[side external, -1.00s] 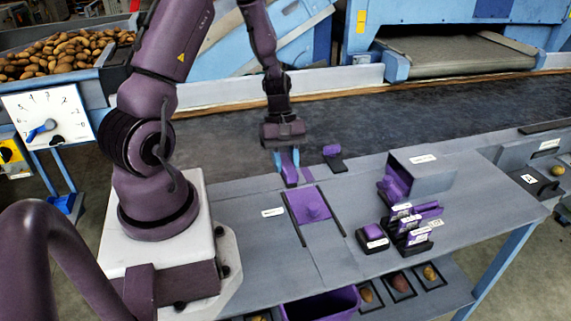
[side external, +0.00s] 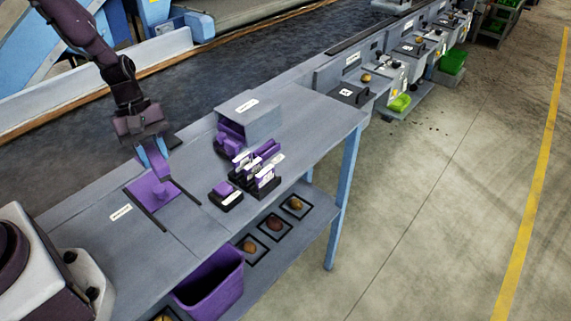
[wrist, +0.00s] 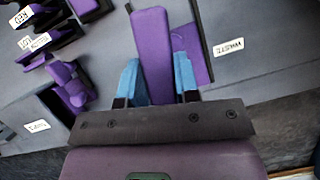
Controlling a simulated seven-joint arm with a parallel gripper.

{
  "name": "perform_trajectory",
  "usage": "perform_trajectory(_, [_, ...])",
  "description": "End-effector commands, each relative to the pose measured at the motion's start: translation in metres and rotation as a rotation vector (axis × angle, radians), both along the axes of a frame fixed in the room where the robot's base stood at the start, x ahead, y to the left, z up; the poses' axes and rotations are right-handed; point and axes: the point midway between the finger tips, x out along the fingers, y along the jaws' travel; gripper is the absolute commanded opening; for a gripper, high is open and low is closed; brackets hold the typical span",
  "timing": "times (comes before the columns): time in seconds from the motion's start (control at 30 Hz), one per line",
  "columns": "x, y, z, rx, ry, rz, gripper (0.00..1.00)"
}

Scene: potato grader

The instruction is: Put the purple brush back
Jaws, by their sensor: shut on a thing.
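The purple brush (wrist: 150,30) shows in the wrist view as a long purple block between the two blue fingers of my gripper (wrist: 156,62), which is shut on it. In the side view my gripper (side external: 152,152) is at the far side of a flat purple plate (side external: 149,191) between two dark rails on the grey bench. In the wrist view the plate (wrist: 203,65) shows beside the brush, partly covered by it. I cannot tell whether the brush touches the plate. Its bristles are not visible. A black rack (side external: 266,186) with several white-labelled purple pieces stands to the right.
A grey box (side external: 262,123) stands behind the rack, with a purple piece (side external: 229,142) at its opening. A purple bin (side external: 212,285) is below the bench. The bench's right end is clear.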

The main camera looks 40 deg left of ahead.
Motion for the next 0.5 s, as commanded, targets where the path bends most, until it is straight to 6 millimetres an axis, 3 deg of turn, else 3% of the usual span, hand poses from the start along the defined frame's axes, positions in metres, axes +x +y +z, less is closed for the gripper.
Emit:
perform_trajectory(0.03, [0.018,-0.024,0.004,-0.002,-0.004,0.002,0.1])
perform_trajectory(0.1, [0.04,-0.053,0.011,-0.002,-0.004,0.065,0.1])
perform_trajectory(0.3, [0.085,-0.123,0.032,-0.004,-0.006,0.391,0.1])
perform_trajectory(0.4, [0.099,-0.137,0.039,-0.004,-0.006,0.573,0.1])
perform_trajectory(0.5, [0.109,-0.138,0.044,-0.004,-0.004,0.741,0.1])
